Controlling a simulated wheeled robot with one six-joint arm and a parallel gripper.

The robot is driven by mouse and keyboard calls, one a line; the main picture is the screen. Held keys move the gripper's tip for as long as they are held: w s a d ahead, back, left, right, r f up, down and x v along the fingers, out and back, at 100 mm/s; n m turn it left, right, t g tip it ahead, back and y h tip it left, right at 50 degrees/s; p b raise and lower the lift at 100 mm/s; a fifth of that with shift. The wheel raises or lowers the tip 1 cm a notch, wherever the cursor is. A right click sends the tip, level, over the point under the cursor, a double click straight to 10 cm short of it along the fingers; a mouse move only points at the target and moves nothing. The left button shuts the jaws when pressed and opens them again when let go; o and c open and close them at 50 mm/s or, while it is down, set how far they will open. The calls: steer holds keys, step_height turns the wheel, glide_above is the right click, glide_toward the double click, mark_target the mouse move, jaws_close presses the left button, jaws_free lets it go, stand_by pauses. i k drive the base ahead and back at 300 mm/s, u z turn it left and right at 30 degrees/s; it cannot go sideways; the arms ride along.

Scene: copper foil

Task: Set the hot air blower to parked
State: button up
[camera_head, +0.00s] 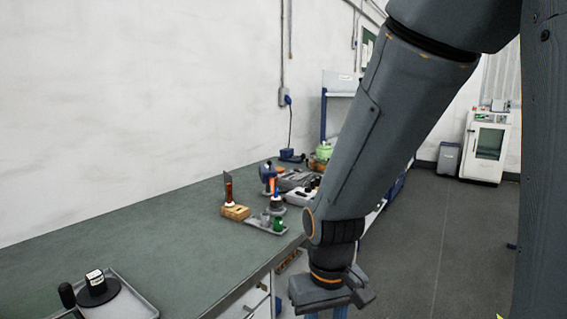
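My gripper (325,292) hangs at the end of my arm at the bottom centre, past the bench's front edge and over the floor side. Its fingers are mostly cut off or turned away, so I cannot tell whether it is open, and no held object shows. A dark blue tool (267,175) stands upright in the cluster on the bench; it may be the hot air blower, but it is too small to be sure. Its switch or setting cannot be made out. My gripper is apart from it, nearer and to the right.
The grey-green bench (150,235) runs along the wall, largely clear in the middle. A wooden block (236,213) holds an upright brown piece. A grey tray (142,310) with a black round object is at the lower left. My arm hides part of the bench's far end.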

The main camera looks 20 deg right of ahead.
mark_target(268, 172)
steer(key=z, duration=1.4)
steer(key=i, duration=0.9)
steer(key=u, duration=1.55)
